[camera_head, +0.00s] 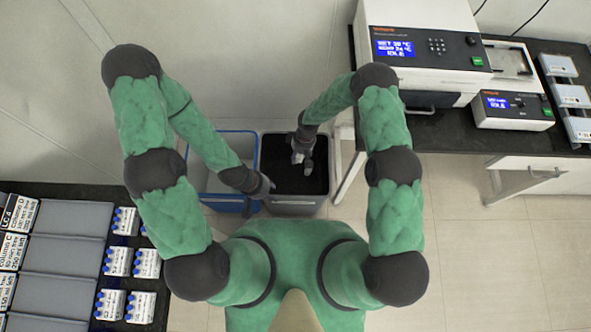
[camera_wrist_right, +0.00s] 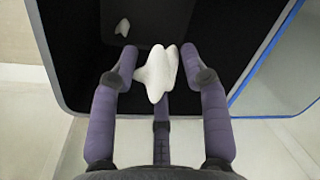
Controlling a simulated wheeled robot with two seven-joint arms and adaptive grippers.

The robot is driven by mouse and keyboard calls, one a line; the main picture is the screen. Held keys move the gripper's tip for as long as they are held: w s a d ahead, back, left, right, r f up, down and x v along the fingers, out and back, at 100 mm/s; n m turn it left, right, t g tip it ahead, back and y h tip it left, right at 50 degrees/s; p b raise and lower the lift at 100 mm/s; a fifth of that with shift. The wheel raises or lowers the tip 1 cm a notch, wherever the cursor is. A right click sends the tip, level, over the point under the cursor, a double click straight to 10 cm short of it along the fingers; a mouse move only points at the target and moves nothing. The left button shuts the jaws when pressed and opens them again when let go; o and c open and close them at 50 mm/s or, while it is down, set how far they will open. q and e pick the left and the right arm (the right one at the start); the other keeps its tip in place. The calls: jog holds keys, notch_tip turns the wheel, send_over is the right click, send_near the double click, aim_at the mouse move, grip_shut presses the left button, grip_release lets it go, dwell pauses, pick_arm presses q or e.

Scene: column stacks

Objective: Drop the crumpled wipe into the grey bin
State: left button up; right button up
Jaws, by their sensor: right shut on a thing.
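The white crumpled wipe (camera_wrist_right: 155,76) is between the purple fingers of my right gripper (camera_wrist_right: 160,70) in the right wrist view. My right gripper (camera_head: 302,153) is shut on it and points down over the grey bin (camera_head: 296,206). The bin's dark interior (camera_wrist_right: 75,60) lies beneath the wipe in the wrist view. A small white piece (camera_wrist_right: 122,27) shows against the dark interior. My left gripper (camera_head: 265,188) is low, by the border between the two bins; its fingers are too small to read.
A blue-rimmed bin (camera_head: 223,207) stands directly left of the grey bin. A dark bench (camera_head: 440,135) with instruments is at the right. A rack with grey trays (camera_head: 62,252) and white bottle packs (camera_head: 117,262) is at the lower left.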

notch_tip(320, 180, down, 5)
jog(key=shift+b, duration=1.15)
jog(key=o, duration=0.8)
jog(key=shift+r, duration=0.15)
notch_tip(320, 180, up, 12)
jog(key=w+d, duration=0.1)
jog(key=shift+w+d+f, duration=0.2)
jog(key=shift+w+d, duration=0.05)
